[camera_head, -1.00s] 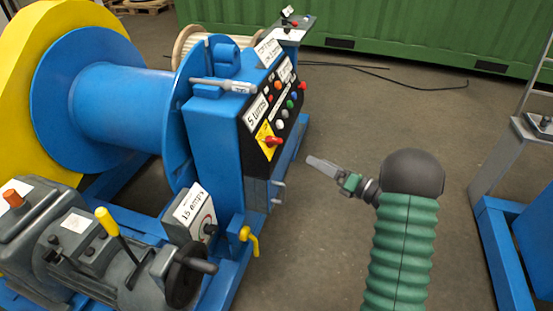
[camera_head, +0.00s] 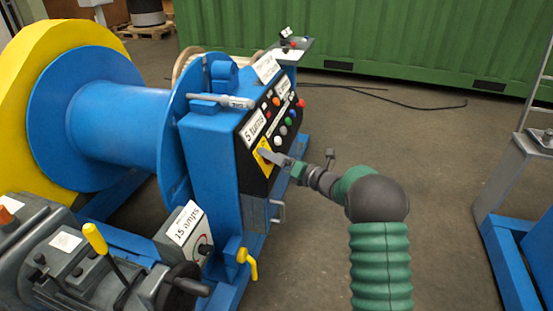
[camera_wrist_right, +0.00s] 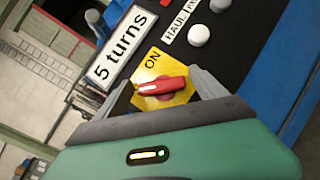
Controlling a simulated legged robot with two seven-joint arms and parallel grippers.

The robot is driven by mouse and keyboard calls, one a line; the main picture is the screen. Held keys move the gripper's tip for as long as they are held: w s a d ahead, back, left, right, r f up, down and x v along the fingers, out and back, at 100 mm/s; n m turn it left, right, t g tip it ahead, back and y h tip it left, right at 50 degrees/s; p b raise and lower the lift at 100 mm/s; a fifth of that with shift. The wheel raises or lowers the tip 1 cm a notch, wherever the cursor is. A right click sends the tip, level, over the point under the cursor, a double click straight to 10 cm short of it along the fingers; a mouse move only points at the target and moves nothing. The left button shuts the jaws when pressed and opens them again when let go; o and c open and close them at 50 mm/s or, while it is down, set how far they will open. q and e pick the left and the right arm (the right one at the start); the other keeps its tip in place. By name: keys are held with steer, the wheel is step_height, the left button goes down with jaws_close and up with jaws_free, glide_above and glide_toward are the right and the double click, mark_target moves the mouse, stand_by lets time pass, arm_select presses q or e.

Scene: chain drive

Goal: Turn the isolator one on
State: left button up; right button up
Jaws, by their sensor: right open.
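The isolator is a red rotary knob (camera_wrist_right: 162,86) on a yellow plate (camera_wrist_right: 150,68) marked "ON", at the lower end of the black control panel. In the right wrist view the knob's white mark points left, away from the "ON" text. My right gripper (camera_wrist_right: 158,92) is open, with a finger on each side of the knob; I cannot tell whether they touch it. In the head view my right gripper (camera_head: 272,158) reaches the yellow plate (camera_head: 263,148) from the right and hides the knob. My left gripper is out of view.
Other buttons (camera_head: 283,130) and a "5 turns" label (camera_head: 255,128) sit above on the panel. A grey handle (camera_head: 279,211) and yellow lever (camera_head: 247,263) stick out below. Open floor lies to the right of the blue machine.

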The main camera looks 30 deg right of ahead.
steer(key=shift+a, duration=0.15)
steer(key=shift+s, duration=0.1)
steer(key=shift+c, duration=0.5)
steer(key=shift+d+f, duration=0.1)
steer(key=shift+d, duration=0.35)
steer(key=c, duration=0.5)
steer(key=shift+d, duration=0.1)
steer(key=shift+c, duration=1.2)
steer(key=c, duration=0.5)
